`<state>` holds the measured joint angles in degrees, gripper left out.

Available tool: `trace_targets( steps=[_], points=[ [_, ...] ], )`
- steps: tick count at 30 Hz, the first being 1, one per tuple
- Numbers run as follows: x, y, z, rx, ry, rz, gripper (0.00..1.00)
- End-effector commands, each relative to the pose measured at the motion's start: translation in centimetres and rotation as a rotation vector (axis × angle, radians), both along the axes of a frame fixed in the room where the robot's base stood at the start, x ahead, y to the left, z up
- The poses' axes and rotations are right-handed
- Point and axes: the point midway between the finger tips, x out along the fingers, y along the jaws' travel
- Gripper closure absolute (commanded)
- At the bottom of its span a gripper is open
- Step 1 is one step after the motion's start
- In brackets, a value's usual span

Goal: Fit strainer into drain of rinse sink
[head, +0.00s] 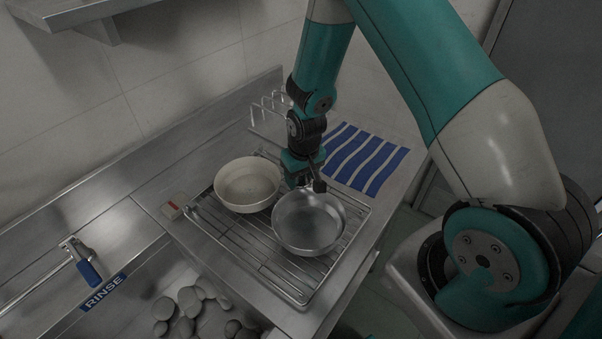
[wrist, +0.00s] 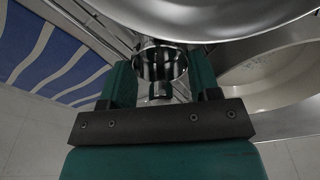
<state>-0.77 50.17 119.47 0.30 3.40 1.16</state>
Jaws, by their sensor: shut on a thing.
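The strainer (wrist: 160,66) is a small shiny metal cup with a stub below it, seen in the wrist view between my fingers. My gripper (wrist: 160,88) is shut on it. In the head view my gripper (head: 305,182) is over the drying rack, close behind the steel pan and right of the cream bowl. The strainer can hardly be made out there.
A steel pan (head: 308,222) and a cream bowl (head: 247,185) stand on the wire rack (head: 262,262). A blue striped cloth (head: 366,160) lies right of my gripper. A wire holder (head: 268,105) stands behind. A blue-handled tap (head: 88,270) is beside the sink label.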

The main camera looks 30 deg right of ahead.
Motion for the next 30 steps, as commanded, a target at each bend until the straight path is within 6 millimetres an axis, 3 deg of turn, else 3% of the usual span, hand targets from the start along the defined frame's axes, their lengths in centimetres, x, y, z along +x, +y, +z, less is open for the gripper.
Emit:
trace_targets(
  steps=[13,14,15,23,30],
  points=[
    [0.0,0.0,-0.9,0.0,-0.001,0.0,0.67],
    [0.0,0.0,-0.8,0.0,-0.001,0.0,0.37],
    [0.0,0.0,-0.7,0.0,-0.001,0.0,0.33],
    [0.0,0.0,-0.6,0.0,-0.001,0.0,0.33],
    [-0.1,0.0,1.5,0.0,-0.007,0.0,0.33]
  ],
)
